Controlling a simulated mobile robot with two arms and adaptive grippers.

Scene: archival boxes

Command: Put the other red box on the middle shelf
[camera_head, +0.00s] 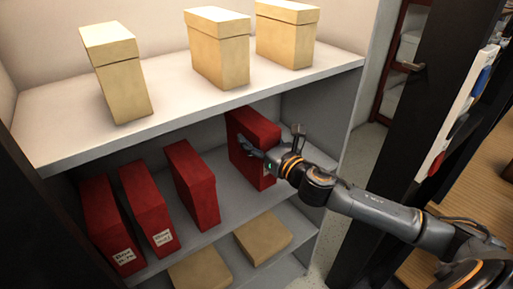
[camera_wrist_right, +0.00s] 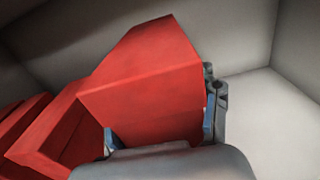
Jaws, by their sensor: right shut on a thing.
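A red box (camera_head: 250,133) is upright at the right part of the middle shelf (camera_head: 220,220). My right gripper (camera_head: 280,146) is shut on this box, with one finger on each side of it. In the right wrist view the held red box (camera_wrist_right: 146,95) fills the centre, between the fingers of my right gripper (camera_wrist_right: 160,136). Several other red boxes stand to its left on the same shelf, the nearest one (camera_head: 193,183) apart from it. I cannot tell whether the held box's base touches the shelf. My left gripper is not in view.
Several cream boxes (camera_head: 219,50) stand on the upper shelf (camera_head: 180,90), whose front edge overhangs the red boxes. Two tan boxes (camera_head: 262,237) lie below on the lower shelf. The cabinet's side wall (camera_head: 345,120) is close to my right gripper.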

